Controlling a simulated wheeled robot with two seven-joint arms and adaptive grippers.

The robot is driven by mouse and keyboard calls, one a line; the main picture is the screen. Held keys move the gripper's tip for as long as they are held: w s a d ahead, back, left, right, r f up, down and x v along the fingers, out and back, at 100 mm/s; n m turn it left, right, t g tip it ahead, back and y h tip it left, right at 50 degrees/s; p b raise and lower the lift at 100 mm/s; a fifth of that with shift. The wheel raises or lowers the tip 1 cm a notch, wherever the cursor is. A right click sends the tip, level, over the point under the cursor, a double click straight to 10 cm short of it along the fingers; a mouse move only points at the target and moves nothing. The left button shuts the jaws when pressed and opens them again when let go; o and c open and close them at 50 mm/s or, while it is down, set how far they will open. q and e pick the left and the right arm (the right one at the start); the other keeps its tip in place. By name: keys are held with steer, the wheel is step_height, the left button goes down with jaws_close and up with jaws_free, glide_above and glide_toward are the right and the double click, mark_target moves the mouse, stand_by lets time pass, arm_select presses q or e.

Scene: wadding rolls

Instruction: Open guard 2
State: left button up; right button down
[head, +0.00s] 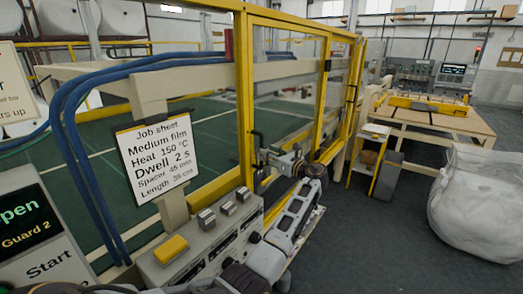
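A yellow-framed guard with clear panels (290,65) stands in the middle of the head view and looks closed. A black handle (257,139) is on its near upright.
A control box (200,250) with switches and a yellow button stands close in front, below a job sheet (157,153). Blue hoses (75,130) run at left. A wooden-topped table (440,118) and a white wrapped bundle (480,200) stand right. Grey floor between is clear.

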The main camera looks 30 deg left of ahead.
mark_target(262, 165)
arm_select(q)
steer(key=shift+p+x, duration=0.35)
steer(key=shift+x, duration=2.25)
jaws_close()
